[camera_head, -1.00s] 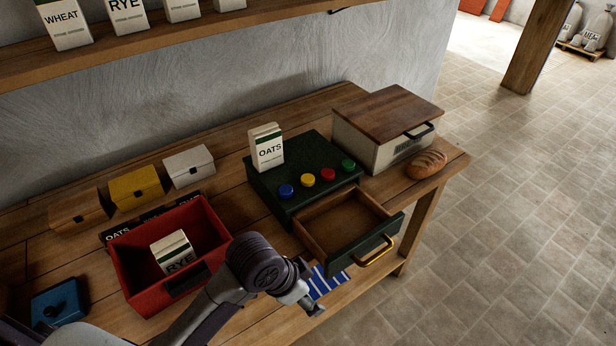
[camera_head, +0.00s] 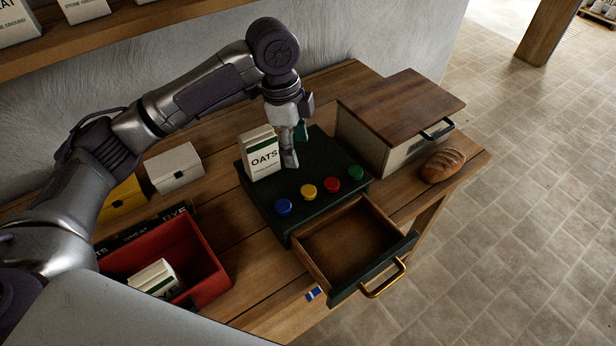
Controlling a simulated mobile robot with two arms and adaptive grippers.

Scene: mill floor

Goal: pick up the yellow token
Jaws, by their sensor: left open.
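The yellow token (camera_head: 308,191) is a small round disc on top of the dark green drawer box (camera_head: 258,198). It sits in a row between the blue token (camera_head: 284,207) and the red token (camera_head: 331,185), with the green token (camera_head: 355,173) at the right end. My left gripper (camera_head: 295,147) points down over the back of the box, behind the yellow token and apart from it. It is open and empty, next to the OATS packet (camera_head: 260,155) standing there. My right gripper is not in view.
The box's drawer (camera_head: 345,248) is pulled open and looks empty. A wooden-topped bin (camera_head: 400,105) and a bread loaf (camera_head: 443,165) stand at the right. A red crate (camera_head: 205,287) holding a packet is at the left, near white (camera_head: 173,167) and yellow boxes (camera_head: 122,200).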

